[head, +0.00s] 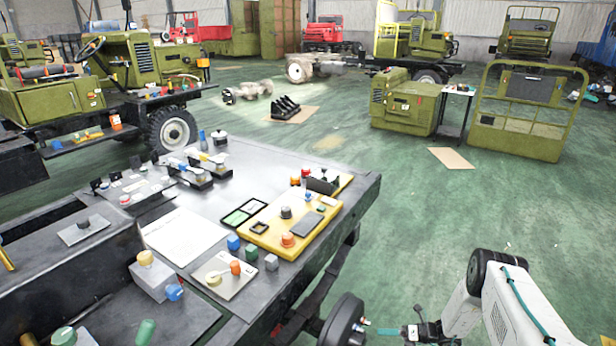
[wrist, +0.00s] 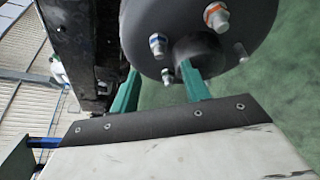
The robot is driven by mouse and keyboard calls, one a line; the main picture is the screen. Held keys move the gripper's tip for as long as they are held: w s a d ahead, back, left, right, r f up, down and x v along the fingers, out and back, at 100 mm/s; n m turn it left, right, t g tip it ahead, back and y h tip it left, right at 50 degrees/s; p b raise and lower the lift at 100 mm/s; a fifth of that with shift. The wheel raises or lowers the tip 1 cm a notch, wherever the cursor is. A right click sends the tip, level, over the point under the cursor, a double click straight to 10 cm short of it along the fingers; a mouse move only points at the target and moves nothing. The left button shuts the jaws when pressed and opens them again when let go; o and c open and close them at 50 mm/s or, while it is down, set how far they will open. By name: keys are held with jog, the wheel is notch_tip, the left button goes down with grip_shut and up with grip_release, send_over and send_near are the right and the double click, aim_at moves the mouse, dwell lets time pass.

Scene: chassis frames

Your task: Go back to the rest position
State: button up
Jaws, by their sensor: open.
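My gripper (head: 374,331) is low at the bottom of the head view, its teal fingers pointing left at a dark wheel hub (head: 343,318). In the wrist view the two teal fingers (wrist: 156,82) stand apart with nothing seen held between them. The dark round hub (wrist: 172,22), with several bolts, is just beyond the fingertips and overlaps the right finger's tip. I cannot tell whether they touch. My white arm comes in from the lower right.
A dark chassis bench (head: 362,190) stands left of my arm, bearing a yellow panel (head: 262,235), a white sheet (head: 185,236) and small parts. A dark beam (wrist: 75,45) runs left of the fingers. Green floor right of the bench is open. Olive machines (head: 405,105) stand farther back.

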jog(key=s+a+r+n+g, duration=0.2)
jog(key=s+r+n+g, duration=0.15)
jog(key=s+n, duration=0.2)
jog(key=s+r+n+g+h, duration=0.25)
jog(key=r+n, duration=0.35)
jog(key=r, duration=0.7)
jog(key=s+r+n+g+h, duration=0.25)
jog(key=r+n, duration=0.35)
jog(key=r, duration=0.7)
jog(key=s+r+n+g+h, duration=0.1)
jog(key=s+r+n+h, duration=0.4)
jog(key=r, duration=0.9)
jog(key=s+a+r+n+t+h, duration=0.1)
jog(key=s+r+n, duration=0.4)
jog(key=s+r, duration=0.5)
jog(key=s+a+r+n+t+h, duration=0.1)
jog(key=s+r+n+t+h, duration=0.3)
jog(key=s+r, duration=0.6)
jog(key=shift+s+a+r+n+t, duration=0.15)
jog(key=shift+a+r+n+t, duration=0.2)
jog(key=shift+r+t, duration=0.55)
jog(key=shift+f, duration=0.1)
